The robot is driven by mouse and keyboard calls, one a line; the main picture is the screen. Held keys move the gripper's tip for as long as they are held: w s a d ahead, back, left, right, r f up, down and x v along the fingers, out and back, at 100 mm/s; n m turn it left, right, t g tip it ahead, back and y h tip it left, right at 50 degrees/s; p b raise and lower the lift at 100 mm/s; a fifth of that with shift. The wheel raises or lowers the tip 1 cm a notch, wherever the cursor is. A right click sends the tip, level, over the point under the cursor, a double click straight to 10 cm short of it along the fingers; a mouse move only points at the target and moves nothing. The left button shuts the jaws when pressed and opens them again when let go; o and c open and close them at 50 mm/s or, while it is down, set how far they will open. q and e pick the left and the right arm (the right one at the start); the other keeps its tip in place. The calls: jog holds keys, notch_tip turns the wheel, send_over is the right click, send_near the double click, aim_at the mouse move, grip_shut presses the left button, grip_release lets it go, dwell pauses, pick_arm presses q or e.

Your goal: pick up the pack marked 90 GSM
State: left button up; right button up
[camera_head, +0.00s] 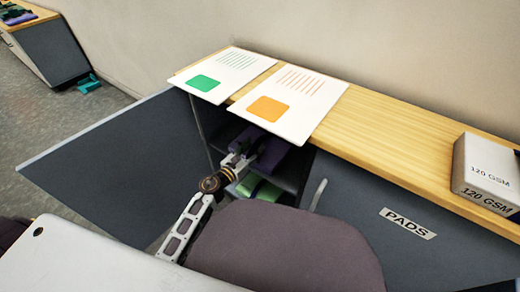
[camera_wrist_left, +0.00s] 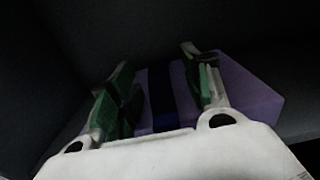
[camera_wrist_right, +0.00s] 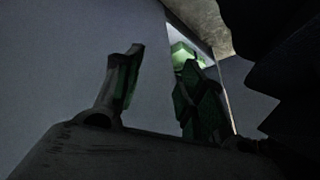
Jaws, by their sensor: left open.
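No marking reading 90 GSM is legible in any view. The only readable pack is a grey-white one marked 120 GSM (camera_head: 487,170), on the counter at the right. My left gripper (camera_head: 248,155) reaches into the open cabinet at a purple pack (camera_head: 273,153). In the left wrist view my left gripper (camera_wrist_left: 158,62) is open, its fingers on either side of the purple pack (camera_wrist_left: 240,87), which has a dark blue band. Contact cannot be told. My right gripper (camera_wrist_right: 163,65) is open and empty in the right wrist view, against dark grey surfaces.
A green item (camera_head: 260,189) lies on a lower level of the cabinet. The open door (camera_head: 115,165) stands to the left; a closed door marked PADS (camera_head: 408,223) is at the right. Two printed sheets, green (camera_head: 238,62) and orange (camera_head: 315,88), lie on the wooden counter (camera_head: 390,140).

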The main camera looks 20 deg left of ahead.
aim_at(260, 140)
pick_arm(q)
jog(key=shift+w, duration=0.15)
jog(key=shift+x, duration=2.45)
jog(key=shift+a, duration=0.1)
grip_shut()
jog(key=shift+w+r, duration=0.1)
